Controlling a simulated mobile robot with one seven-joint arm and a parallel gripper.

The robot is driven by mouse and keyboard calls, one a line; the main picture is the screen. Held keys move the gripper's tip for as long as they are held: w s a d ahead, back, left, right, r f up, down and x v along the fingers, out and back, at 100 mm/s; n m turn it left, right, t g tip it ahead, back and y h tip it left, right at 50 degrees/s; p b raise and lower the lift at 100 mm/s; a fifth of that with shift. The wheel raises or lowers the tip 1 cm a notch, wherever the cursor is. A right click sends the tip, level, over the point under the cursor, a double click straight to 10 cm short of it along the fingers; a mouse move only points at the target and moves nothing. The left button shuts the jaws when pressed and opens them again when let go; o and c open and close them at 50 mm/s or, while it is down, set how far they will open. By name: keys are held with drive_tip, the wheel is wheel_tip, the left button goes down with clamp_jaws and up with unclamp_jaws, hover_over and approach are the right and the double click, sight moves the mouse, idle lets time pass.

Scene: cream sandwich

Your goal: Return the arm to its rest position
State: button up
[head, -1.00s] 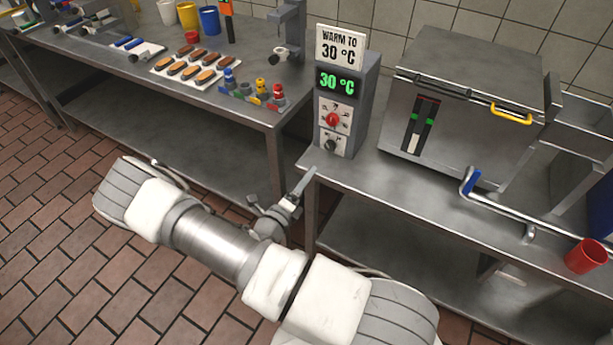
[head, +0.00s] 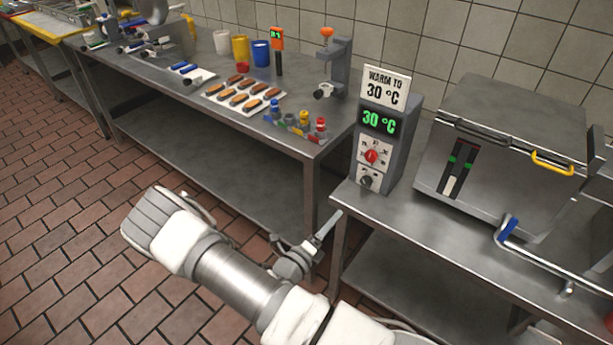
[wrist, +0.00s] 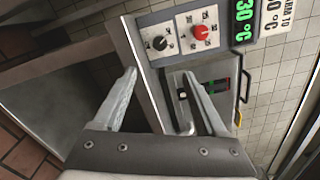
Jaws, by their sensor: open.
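My arm (head: 238,278) reaches across the lower middle of the head view, over the tiled floor in front of the tables. My gripper (head: 322,236) is partly hidden behind the arm and sits near the gap between the two steel tables. In the wrist view the two fingers of my gripper (wrist: 160,90) stand wide apart with nothing between them. The control box (head: 383,150) with dials and a "WARM TO 30 °C" sign stands beyond the gripper. It also shows tilted in the wrist view (wrist: 165,62), apart from the fingers.
The left table (head: 190,110) holds a tray of dark oblong pieces (head: 240,97), coloured knobs (head: 297,122) and cups (head: 240,48). A steel press (head: 505,150) with a yellow handle stands on the right table. A blue-gripped lever (head: 508,228) projects at its front. Floor at left is clear.

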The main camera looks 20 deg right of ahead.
drive_tip(key=s+r+m+g+y+p, duration=0.1)
drive_tip(key=s+r+m+g+y, duration=0.2)
drive_tip(key=r+m, duration=0.4)
drive_tip(key=s+r+m+g, duration=0.4)
drive_tip(key=r+m+g, duration=0.15)
drive_tip(key=m, duration=0.35)
drive_tip(key=s+r+m+g+y+p, duration=0.1)
drive_tip(key=s+r+m+g+y, duration=0.2)
drive_tip(key=r+m, duration=0.4)
drive_tip(key=s+a+r+m+t+y+p, duration=0.1)
drive_tip(key=s+a+r+m+t+y, duration=0.2)
drive_tip(key=r+m, duration=0.5)
drive_tip(key=s+a+r+m+t+y+p, duration=0.1)
drive_tip(key=s+a+r+m+t+y, duration=0.2)
drive_tip(key=r, duration=0.7)
drive_tip(key=s+a+m+y, duration=0.2)
drive_tip(key=s+a+m, duration=0.1)
drive_tip(key=m, duration=0.1)
drive_tip(key=shift+s+a+r+m+t+y, duration=0.3)
drive_tip(key=shift+s+a+m+t+y, duration=0.05)
drive_tip(key=shift+s+m+y, duration=0.05)
